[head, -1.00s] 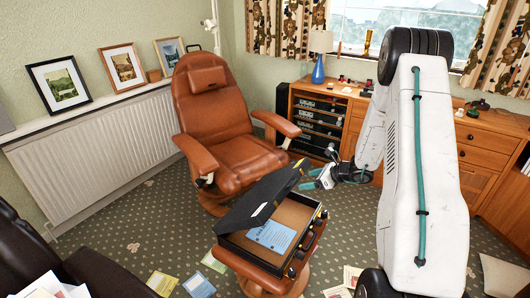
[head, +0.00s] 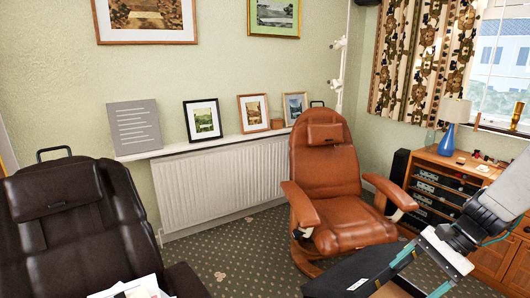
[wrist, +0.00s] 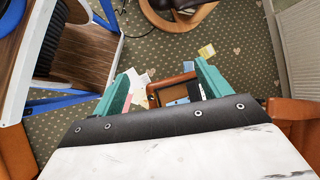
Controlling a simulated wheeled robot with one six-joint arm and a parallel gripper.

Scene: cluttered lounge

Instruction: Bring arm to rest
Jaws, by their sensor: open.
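My gripper (head: 415,280) is at the lower right of the head view, with its teal fingers pointing down and left. In the wrist view its two teal fingers (wrist: 163,85) are spread apart, with no object held between them. My arm reaches in from the right edge of the head view. A black case (head: 340,278) with a raised lid shows at the bottom of the head view, close to the gripper in the picture. I cannot tell the gap between them.
A tan leather recliner (head: 335,190) stands behind the case. A dark armchair (head: 75,230) is at left. A wooden cabinet (head: 495,255) with a blue lamp (head: 447,140) is at right. A radiator (head: 220,180) lines the wall. Patterned carpet (head: 235,260) is clear between the chairs.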

